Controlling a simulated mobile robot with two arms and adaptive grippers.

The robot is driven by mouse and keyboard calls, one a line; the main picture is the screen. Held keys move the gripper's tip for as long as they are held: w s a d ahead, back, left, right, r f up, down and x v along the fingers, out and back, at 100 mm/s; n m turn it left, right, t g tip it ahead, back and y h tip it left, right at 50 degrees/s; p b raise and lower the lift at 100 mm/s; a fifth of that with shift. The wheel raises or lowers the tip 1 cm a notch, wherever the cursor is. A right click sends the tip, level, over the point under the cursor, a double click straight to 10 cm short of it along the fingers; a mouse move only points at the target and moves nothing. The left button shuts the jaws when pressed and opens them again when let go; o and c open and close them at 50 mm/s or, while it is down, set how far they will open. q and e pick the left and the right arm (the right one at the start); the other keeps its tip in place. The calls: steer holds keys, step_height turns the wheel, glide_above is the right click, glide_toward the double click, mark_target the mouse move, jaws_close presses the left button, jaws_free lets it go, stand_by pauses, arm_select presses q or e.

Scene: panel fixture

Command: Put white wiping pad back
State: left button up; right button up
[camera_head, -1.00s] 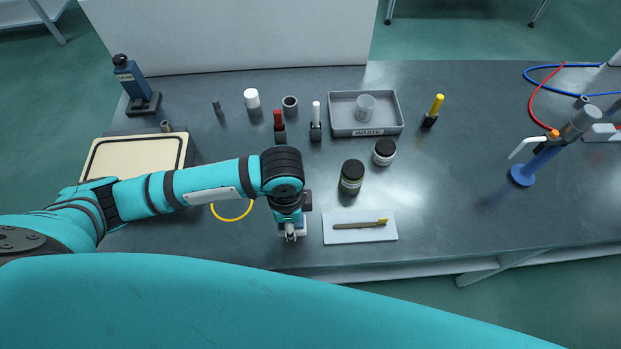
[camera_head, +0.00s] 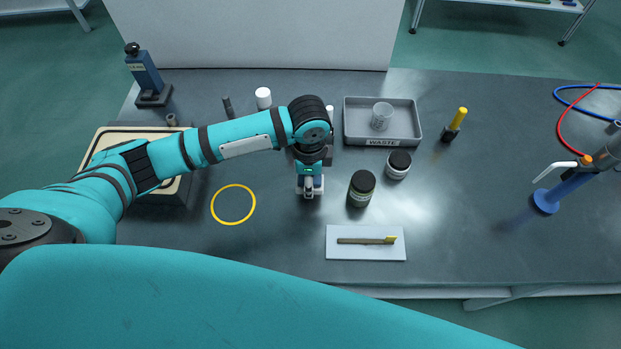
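My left gripper (camera_head: 309,191) points down at the bench, left of the dark jar. A small white block, which looks like the white wiping pad (camera_head: 319,187), sits at its fingertips. The fingers appear closed on the pad, and the gripper covers much of it. I cannot tell whether the pad touches the bench. My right gripper is not in view.
A yellow ring (camera_head: 233,223) lies on the bench to the left. A white plate (camera_head: 365,254) with a brush lies in front.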

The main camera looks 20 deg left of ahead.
arm_select(q)
steer(key=shift+w+a, duration=0.1)
steer(key=shift+w, duration=0.65)
step_height(320, 180, down, 3)
steer(key=shift+f+p, duration=0.15)
steer(key=shift+p, duration=0.35)
steer(key=shift+f, duration=0.2)
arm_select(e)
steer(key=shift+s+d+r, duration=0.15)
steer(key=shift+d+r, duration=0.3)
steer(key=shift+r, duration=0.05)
arm_select(q)
steer(key=shift+f, duration=0.15)
steer(key=o, duration=1.1)
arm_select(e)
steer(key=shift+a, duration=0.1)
